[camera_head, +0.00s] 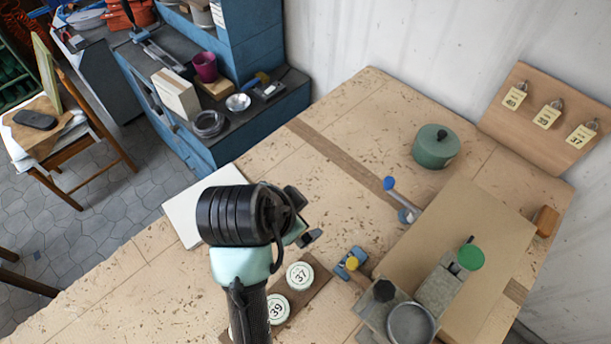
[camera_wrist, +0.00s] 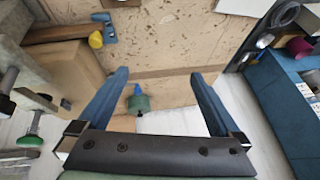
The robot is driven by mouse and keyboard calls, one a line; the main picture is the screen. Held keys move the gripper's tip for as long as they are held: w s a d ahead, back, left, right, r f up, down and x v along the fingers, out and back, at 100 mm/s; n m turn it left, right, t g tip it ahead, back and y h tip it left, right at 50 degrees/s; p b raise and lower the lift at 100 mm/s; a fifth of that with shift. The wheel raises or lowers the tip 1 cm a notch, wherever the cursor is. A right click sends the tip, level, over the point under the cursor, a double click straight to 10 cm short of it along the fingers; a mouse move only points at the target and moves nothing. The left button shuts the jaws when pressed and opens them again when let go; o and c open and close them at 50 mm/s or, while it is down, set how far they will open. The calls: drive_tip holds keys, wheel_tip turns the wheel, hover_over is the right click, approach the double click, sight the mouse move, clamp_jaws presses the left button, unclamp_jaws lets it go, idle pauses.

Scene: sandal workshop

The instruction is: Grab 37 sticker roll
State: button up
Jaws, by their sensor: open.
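The sticker roll marked 37 (camera_head: 299,275) is a round white-topped disc on a narrow brown wooden strip (camera_head: 316,296) on the workbench. A similar roll marked 39 (camera_head: 277,308) sits beside it, nearer the bottom of the head view. My gripper (camera_head: 304,217) is above the bench, above roll 37 in the picture and apart from it. In the wrist view my gripper (camera_wrist: 158,78) has its two blue fingers wide apart with nothing between them. I cannot make out either roll in the wrist view. My arm may hide part of the wooden strip.
A blue clamp with a yellow knob (camera_head: 352,263) lies just right of the rolls. A green lidded pot (camera_head: 435,146), a grey metal device (camera_head: 440,290) and a board with tags 40, 39 and 37 (camera_head: 545,115) are farther right. The bench middle (camera_head: 340,170) is mostly clear.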

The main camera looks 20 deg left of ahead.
drive_tip(key=s+f+m+g+h, duration=0.1)
drive_tip(key=s+f+g, duration=0.2)
drive_tip(key=s+f, duration=0.3)
hover_over(300, 274)
drive_tip(key=s+a, duration=0.1)
drive_tip(key=f, duration=0.5)
drive_tip(key=shift+s+a+f, duration=0.2)
drive_tip(key=shift+f, duration=0.05)
drive_tip(key=shift+d+p+x, duration=0.15)
drive_tip(key=shift+p+x, duration=0.3)
drive_tip(key=shift+x, duration=1)
drive_tip(key=shift+d+p+x, duration=0.15)
drive_tip(key=shift+p+x, duration=0.25)
drive_tip(key=shift+x, duration=1.05)
drive_tip(key=shift+s, duration=0.2)
drive_tip(key=shift+c, duration=0.2)
